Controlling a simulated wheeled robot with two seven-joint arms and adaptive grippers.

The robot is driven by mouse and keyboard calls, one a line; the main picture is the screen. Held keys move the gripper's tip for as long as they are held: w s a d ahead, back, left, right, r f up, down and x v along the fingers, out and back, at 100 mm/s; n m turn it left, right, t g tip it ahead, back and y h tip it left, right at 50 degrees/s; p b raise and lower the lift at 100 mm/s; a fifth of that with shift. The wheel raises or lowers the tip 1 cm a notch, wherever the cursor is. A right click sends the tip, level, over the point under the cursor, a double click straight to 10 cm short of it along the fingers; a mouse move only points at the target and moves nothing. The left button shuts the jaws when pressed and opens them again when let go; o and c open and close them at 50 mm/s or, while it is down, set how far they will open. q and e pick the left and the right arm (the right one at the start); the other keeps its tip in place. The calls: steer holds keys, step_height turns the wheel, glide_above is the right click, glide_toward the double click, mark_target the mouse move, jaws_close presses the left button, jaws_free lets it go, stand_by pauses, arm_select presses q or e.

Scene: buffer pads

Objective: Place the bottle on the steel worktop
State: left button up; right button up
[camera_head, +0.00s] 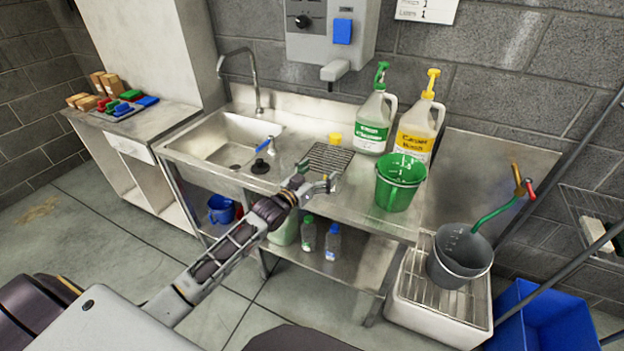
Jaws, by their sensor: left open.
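Two small bottles stand on the lower shelf (345,285) under the steel worktop (345,205): a green-capped bottle (308,236) and a blue-capped bottle (332,243). I cannot tell which one the task means. Two large pump jugs stand upright at the back of the worktop: a green-labelled jug (374,125) and a yellow-labelled jug (418,130). My left gripper (319,179) is open and appears empty, in front of the drain rack beside the sink. It is above the small bottles in the picture and apart from them. My right gripper is out of view.
A green bucket (398,185) stands at the worktop's right front. The sink (222,140) is on the left, with a wire rack (328,157) beside it. A grey bucket (455,262) sits on a white basin (425,308) at right. A blue crate (548,318) is on the floor.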

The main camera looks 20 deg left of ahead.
arm_select(q)
steer(key=shift+v, duration=1.7)
